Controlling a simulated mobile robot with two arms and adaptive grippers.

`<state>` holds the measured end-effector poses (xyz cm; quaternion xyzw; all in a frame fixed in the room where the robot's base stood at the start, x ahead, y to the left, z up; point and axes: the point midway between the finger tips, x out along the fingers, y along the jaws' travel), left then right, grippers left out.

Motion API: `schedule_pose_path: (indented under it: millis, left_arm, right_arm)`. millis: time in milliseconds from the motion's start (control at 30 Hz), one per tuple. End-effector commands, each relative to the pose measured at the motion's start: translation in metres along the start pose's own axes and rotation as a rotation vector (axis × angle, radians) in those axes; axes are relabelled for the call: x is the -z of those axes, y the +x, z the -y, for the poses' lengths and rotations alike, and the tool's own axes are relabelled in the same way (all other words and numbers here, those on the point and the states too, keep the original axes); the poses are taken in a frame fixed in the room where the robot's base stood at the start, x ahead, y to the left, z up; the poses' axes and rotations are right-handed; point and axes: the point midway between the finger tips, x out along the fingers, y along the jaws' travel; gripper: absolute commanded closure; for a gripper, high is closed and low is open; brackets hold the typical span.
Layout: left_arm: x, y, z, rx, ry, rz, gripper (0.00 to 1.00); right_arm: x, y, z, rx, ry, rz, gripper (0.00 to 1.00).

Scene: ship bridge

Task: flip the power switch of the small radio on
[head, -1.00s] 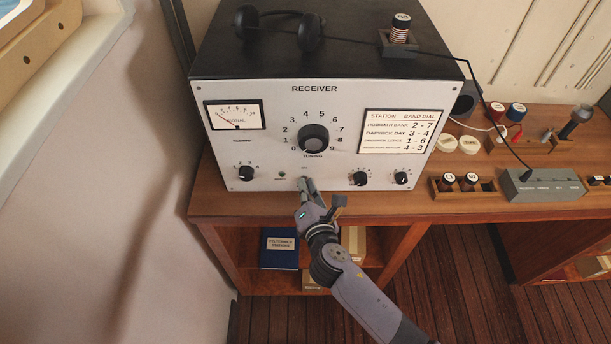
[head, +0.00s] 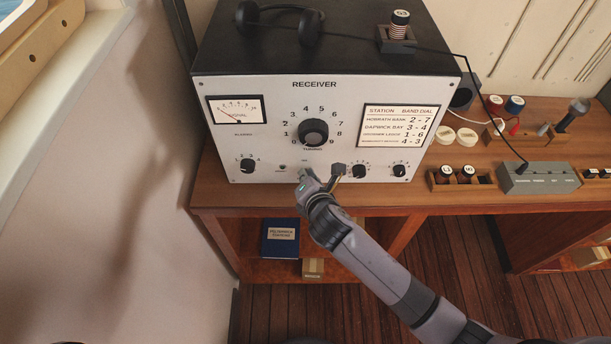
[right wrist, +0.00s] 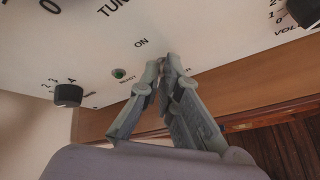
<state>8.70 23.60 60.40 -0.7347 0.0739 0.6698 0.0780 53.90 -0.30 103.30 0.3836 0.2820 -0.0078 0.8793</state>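The radio is a large white-fronted box (head: 218,128) marked RECEIVER, with a black top, standing on the wooden desk. In the right wrist view, an ON label (right wrist: 141,43) is printed on its panel. A small round lamp (right wrist: 119,73) sits below and left of that label. My right gripper (head: 303,176) is at the lower middle of the panel, below the tuning knob (head: 313,132). In the right wrist view its two fingertips (right wrist: 164,62) are together just below the ON label. The power switch is not visible, and I see nothing between the tips. My left gripper is out of view.
Small knobs (head: 247,165) flank my gripper along the panel's lower edge. Headphones (head: 309,27) lie on the receiver, with a cable running to a grey box (head: 540,180) on the right. A holder with dark cylinders (head: 444,171) stands beside the receiver. A shelf with a blue book (head: 280,238) is below.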

Motion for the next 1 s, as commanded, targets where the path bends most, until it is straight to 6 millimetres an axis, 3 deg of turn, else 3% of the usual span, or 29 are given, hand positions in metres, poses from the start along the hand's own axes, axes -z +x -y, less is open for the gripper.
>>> schedule_pose_path:
  millis: [133,500,833,1000]
  left_arm:
    - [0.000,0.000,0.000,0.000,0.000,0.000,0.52]
    - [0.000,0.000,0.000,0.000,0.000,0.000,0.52]
    - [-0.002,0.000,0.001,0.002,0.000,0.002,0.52]
    - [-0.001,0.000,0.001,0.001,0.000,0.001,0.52]
  right_arm:
    - [0.003,0.001,0.006,0.014,-0.001,-0.005,1.00]
    - [0.002,0.000,0.003,0.007,0.000,-0.003,0.73]
    - [0.001,-0.002,0.001,0.002,0.000,-0.001,0.73]
    - [0.001,-0.020,0.002,0.001,-0.001,0.000,0.73]
